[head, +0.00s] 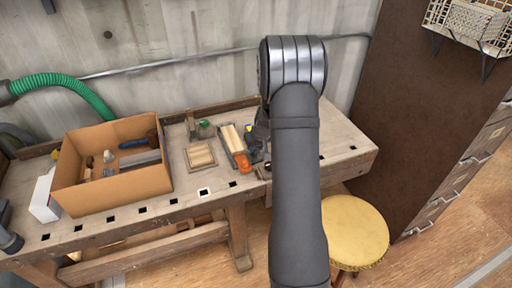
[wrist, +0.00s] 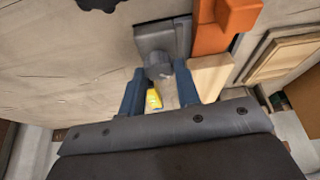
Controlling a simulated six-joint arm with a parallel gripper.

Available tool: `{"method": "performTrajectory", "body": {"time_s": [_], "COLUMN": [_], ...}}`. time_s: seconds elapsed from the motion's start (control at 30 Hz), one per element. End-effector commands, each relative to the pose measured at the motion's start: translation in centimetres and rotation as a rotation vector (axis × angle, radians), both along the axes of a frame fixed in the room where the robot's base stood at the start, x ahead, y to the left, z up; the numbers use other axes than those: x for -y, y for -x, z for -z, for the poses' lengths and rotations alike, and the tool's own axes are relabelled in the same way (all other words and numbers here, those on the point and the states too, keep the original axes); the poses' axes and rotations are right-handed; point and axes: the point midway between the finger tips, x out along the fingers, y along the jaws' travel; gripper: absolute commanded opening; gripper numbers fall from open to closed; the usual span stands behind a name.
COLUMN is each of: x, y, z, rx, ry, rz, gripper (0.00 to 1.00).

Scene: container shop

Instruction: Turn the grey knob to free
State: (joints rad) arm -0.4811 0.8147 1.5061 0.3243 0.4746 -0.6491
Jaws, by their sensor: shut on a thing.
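The grey knob (wrist: 158,72) is a short rounded piece on a grey block-like fitting (wrist: 165,38), seen in the wrist view. My gripper (wrist: 158,67) has its two blue fingers on either side of the knob and is shut on it. A small yellow mark (wrist: 153,98) shows between the fingers, below the knob. In the head view my arm hides most of the gripper (head: 262,130) and the knob. Which setting the knob points to cannot be read.
An orange part (wrist: 222,25) lies close right of the fitting, beside a wooden piece (wrist: 210,76). On the workbench (head: 340,148) are a small wooden frame (head: 200,156) and a cardboard box (head: 110,190) of tools. A yellow stool (head: 355,230) stands in front. The bench's right end looks clear.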

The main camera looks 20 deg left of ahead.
Motion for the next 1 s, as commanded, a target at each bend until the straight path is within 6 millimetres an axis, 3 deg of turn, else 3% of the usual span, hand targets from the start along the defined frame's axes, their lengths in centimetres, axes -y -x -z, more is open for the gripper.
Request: {"method": "performTrajectory", "body": {"time_s": [0.6,1.0], "x": [0.22,0.26], "y": [-0.23,-0.27], "z": [0.16,0.21], "rx": [-0.003,-0.004], "ry": [0.002,0.002], "rz": [-0.519,-0.695], "gripper": [0.07,0.07]}}
